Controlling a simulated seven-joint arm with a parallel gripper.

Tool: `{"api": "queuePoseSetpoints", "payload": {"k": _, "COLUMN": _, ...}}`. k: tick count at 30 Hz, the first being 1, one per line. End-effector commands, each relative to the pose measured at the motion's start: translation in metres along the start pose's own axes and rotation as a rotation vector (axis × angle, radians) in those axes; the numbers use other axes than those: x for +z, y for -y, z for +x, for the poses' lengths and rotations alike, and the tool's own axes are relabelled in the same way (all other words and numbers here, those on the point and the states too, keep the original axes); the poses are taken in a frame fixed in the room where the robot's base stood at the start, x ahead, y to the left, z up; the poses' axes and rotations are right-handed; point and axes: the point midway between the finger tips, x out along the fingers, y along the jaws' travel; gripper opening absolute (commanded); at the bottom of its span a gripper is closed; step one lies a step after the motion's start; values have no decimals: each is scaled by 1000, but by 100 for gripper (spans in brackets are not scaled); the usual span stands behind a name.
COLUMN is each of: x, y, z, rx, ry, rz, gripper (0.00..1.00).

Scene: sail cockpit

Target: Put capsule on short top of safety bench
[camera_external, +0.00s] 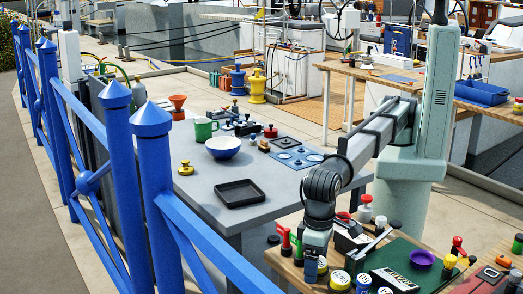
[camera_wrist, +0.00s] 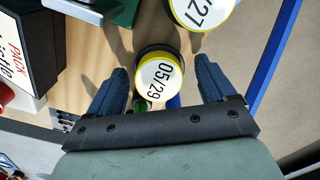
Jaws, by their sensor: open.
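My gripper (camera_wrist: 163,92) is open, its two blue fingers pointing down at a wooden bench top. Between the fingertips is a small round container (camera_wrist: 160,76) with a yellow rim and a white lid marked 05/29. I cannot tell for sure whether it is the capsule; the fingers look apart from it. In the external view my gripper (camera_external: 312,268) hangs low over the front wooden bench (camera_external: 283,264), and its fingertips are hard to make out. I cannot tell which surface is the short top of the safety bench. A grey table (camera_external: 205,192) stands behind the wooden one.
Another yellow-rimmed container (camera_wrist: 200,12) marked 27 is close by. A dark green mat (camera_external: 432,268) with a purple bowl (camera_external: 422,258) lies to the right. The grey table holds a black tray (camera_external: 240,193), a blue bowl (camera_external: 223,148) and a green mug (camera_external: 204,129), with bare room at its left.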

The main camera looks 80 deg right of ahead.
Motion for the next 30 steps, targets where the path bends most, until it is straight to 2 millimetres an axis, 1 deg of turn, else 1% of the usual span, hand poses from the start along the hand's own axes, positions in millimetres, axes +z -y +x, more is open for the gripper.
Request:
{"api": "queuePoseSetpoints", "payload": {"k": 5, "x": 0, "y": 0, "z": -4, "rx": 0, "ry": 0, "rz": 0, "gripper": 84}}
{"api": "queuePoseSetpoints", "payload": {"k": 8, "x": 0, "y": 1, "z": -12, "rx": -1, "ry": 0, "rz": 0, "gripper": 84}}
{"api": "queuePoseSetpoints", "payload": {"k": 11, "x": 0, "y": 1, "z": -28, "rx": -2, "ry": 0, "rz": 0, "gripper": 84}}
{"api": "queuePoseSetpoints", "payload": {"k": 21, "x": 0, "y": 1, "z": -91, "rx": -2, "ry": 0, "rz": 0, "gripper": 84}}
{"api": "queuePoseSetpoints", "payload": {"k": 27, "x": 0, "y": 1, "z": -114, "rx": -1, "ry": 0, "rz": 0, "gripper": 84}}
{"api": "queuePoseSetpoints", "payload": {"k": 30, "x": 0, "y": 0, "z": -120, "rx": 0, "ry": 0, "rz": 0, "gripper": 84}}
